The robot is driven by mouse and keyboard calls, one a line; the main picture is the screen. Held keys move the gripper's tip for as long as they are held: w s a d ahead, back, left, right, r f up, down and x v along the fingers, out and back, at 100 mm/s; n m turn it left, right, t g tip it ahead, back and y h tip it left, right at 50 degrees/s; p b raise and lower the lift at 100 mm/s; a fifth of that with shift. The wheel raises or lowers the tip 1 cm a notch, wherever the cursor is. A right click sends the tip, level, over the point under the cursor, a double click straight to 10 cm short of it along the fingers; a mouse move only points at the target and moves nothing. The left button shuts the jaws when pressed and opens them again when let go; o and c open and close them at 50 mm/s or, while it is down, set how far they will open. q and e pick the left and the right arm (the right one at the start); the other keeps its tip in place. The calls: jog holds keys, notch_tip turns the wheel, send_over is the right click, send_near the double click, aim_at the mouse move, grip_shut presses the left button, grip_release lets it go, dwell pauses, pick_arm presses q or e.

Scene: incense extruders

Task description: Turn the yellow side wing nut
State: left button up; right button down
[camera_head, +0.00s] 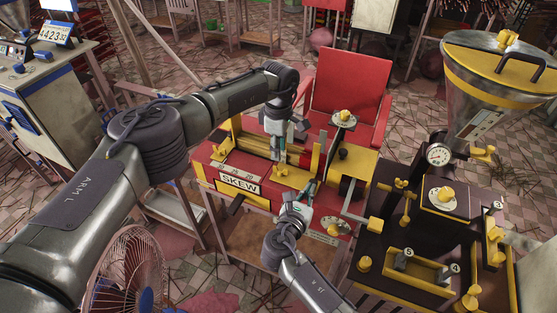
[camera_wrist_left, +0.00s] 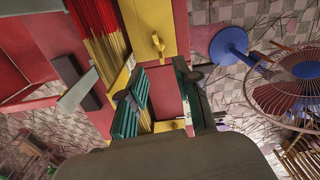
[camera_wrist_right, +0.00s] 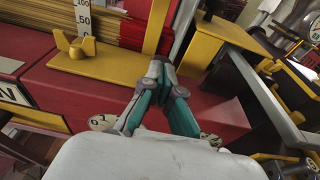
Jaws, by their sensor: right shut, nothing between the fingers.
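My left gripper (camera_head: 279,150) points down over the machine, open and empty, close to the wing nut in the head view; contact cannot be told. My right gripper (camera_wrist_right: 160,66) is shut and empty, to the right of the wing nut and apart from it.
Incense sticks (camera_wrist_left: 97,28) lie in the machine behind the plate. A dark table (camera_head: 395,235) with yellow fittings stands at the right, with a hopper (camera_head: 500,75) behind it. A red chair (camera_head: 348,85) stands behind the machine. A fan (camera_head: 128,275) stands at lower left.

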pick_arm(q)
jog(key=shift+r, duration=2.4)
jog(key=shift+r, duration=0.1)
notch_tip(320, 180, up, 12)
